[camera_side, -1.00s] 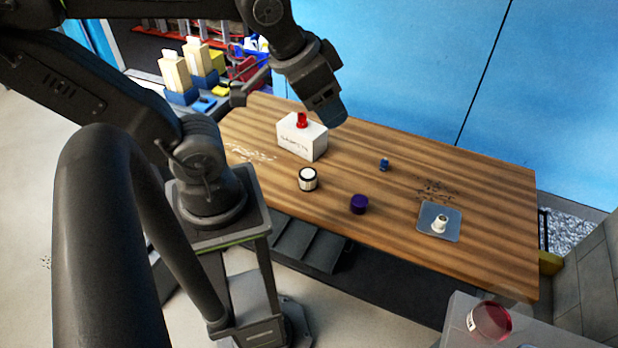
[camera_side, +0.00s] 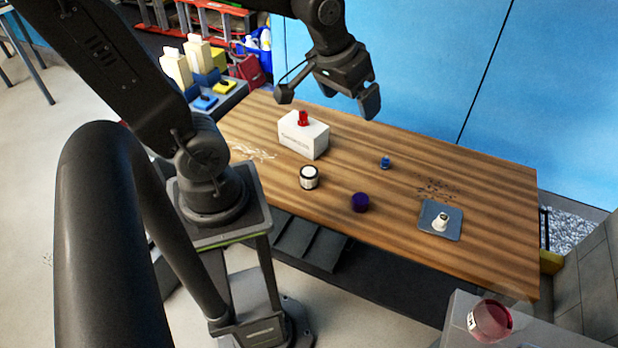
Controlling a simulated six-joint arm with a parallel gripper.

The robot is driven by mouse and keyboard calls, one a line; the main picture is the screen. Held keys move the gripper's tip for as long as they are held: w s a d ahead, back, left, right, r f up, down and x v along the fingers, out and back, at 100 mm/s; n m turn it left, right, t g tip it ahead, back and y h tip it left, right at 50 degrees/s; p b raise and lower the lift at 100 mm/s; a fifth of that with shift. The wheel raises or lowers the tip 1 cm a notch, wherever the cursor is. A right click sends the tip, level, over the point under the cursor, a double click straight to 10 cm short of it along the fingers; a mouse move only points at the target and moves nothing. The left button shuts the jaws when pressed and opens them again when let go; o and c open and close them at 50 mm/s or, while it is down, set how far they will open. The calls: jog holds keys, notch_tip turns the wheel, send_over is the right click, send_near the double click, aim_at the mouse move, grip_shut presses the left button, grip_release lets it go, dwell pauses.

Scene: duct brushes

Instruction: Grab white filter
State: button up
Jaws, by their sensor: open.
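A small white cylindrical piece (camera_side: 440,221) stands on a grey square plate (camera_side: 430,232) at the right end of the wooden table. A white cylinder with a black top (camera_side: 309,177) stands near the table's front edge, left of the middle. I cannot tell for certain which of these is the white filter. My gripper (camera_side: 356,97) is open and empty, raised above the back part of the table. It is apart from both white pieces, up and to the left of the one on the plate.
A white box with a red knob (camera_side: 304,140) stands at the table's left. A purple cylinder (camera_side: 360,202) and a small blue piece (camera_side: 385,162) stand near the middle. A blue wall (camera_side: 450,80) rises behind. A red round container (camera_side: 490,320) is at the lower right.

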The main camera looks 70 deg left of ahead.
jog(key=w+a+f+n+g, duration=0.2)
jog(key=w+a+f+n, duration=0.3)
jog(key=a+f, duration=0.35)
jog(key=n+g, duration=0.2)
jog(key=n, duration=0.7)
send_over(309, 171)
notch_tip(309, 171, down, 21)
jog(key=shift+n+h, duration=0.3)
jog(key=shift+h, duration=0.1)
notch_tip(309, 171, down, 8)
jog(key=shift+f, duration=3.05)
jog(key=shift+c, duration=0.2)
jog(key=c, duration=1)
jog(key=shift+o, duration=0.2)
jog(key=shift+r, duration=0.15)
